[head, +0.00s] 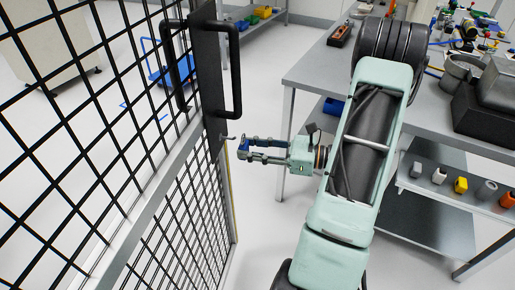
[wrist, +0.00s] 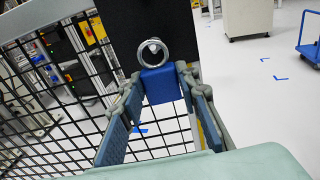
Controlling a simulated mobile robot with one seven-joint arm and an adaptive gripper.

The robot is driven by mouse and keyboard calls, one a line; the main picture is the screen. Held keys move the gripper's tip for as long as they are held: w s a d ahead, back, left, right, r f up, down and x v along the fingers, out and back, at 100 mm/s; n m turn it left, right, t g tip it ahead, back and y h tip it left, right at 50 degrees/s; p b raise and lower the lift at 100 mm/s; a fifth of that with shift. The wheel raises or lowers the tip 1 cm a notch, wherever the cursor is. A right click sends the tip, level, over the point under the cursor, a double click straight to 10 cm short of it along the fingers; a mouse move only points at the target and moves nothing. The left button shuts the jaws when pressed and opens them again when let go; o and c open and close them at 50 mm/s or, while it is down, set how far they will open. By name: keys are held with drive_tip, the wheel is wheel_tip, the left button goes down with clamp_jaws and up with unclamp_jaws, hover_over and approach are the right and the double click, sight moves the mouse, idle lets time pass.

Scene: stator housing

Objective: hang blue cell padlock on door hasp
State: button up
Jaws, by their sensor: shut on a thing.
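The blue padlock (wrist: 160,86) is held between the fingertips of my gripper (wrist: 162,90), its grey shackle (wrist: 140,54) pointing up in the wrist view. A small light metal piece, apparently the hasp (wrist: 154,46), shows inside the shackle ring, against the door's black plate (wrist: 130,20). I cannot tell whether the shackle is around the hasp or only in line with it. In the head view the padlock (head: 243,148) is at my gripper's (head: 247,150) tips, just right of the small hasp (head: 228,137) on the door plate (head: 207,75).
The black mesh door (head: 110,130) with bar handles (head: 237,70) stands left of my gripper. A grey workbench (head: 310,75) is behind and right of my arm. A lower shelf (head: 440,205) holds several small parts. Bare floor lies below my gripper.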

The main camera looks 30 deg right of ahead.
drive_tip(key=x, duration=0.4)
drive_tip(key=shift+w+a+f, duration=0.25)
drive_tip(key=shift+w+f, duration=0.05)
drive_tip(key=shift+f, duration=0.05)
idle(0.7)
drive_tip(key=o, duration=1.3)
drive_tip(key=shift+s+d, duration=0.1)
drive_tip(key=shift+v, duration=2.15)
